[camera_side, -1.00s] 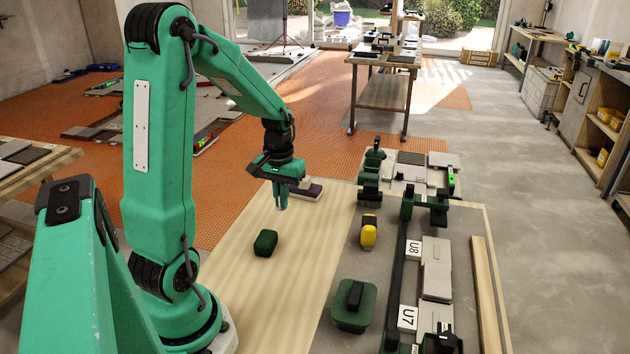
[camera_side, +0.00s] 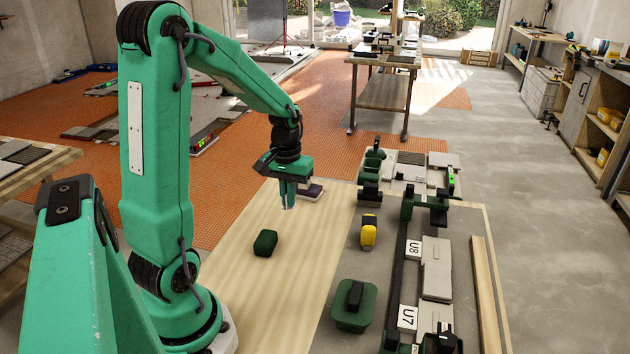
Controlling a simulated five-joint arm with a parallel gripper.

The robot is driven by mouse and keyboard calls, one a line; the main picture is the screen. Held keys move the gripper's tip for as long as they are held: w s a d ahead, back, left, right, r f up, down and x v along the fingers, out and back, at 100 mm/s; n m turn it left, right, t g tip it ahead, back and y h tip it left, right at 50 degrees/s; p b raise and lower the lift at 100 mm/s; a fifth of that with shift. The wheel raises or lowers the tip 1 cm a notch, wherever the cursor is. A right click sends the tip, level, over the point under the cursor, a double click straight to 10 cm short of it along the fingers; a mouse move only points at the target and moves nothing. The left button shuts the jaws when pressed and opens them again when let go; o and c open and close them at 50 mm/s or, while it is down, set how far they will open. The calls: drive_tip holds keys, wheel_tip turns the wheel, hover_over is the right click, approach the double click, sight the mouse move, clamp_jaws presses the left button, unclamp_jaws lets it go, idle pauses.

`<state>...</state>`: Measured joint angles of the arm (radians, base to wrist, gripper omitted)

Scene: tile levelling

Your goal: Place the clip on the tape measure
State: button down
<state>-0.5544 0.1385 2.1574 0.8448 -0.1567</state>
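My gripper (camera_side: 288,207) points down over the far part of the pale wooden board, with its fingers close together. I cannot tell whether they are open or shut, and no held thing shows. A yellow and black piece (camera_side: 369,235), which looks like the tape measure, stands on the grey surface to the right of my gripper. I cannot make out for certain which thing is the clip. A small dark green block (camera_side: 265,243) lies on the board, nearer the camera than my gripper. A dark piece with a pale base (camera_side: 312,190) is just behind and right of my fingers, partly hidden.
A green block with a black handle (camera_side: 355,307) sits at the front. A dark rail with tiles (camera_side: 436,283) labelled U7 and U8 runs along the right. A green tool (camera_side: 371,175) stands at the back. The middle of the pale board (camera_side: 300,265) is clear.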

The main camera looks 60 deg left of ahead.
drive_tip(key=w+d+r, duration=0.4)
drive_tip(key=w+d, duration=0.3)
drive_tip(key=d, duration=0.4)
drive_tip(key=w+d+r, duration=0.3)
drive_tip(key=w+d, duration=0.4)
drive_tip(key=d, duration=0.3)
hover_over(371, 222)
drive_tip(key=shift+n, duration=0.4)
wheel_tip(371, 222, down, 7)
drive_tip(key=shift+f, duration=2)
drive_tip(key=shift+f, duration=0.15)
drive_tip(key=c, duration=1.6)
unclamp_jaws()
drive_tip(key=shift+c, duration=0.2)
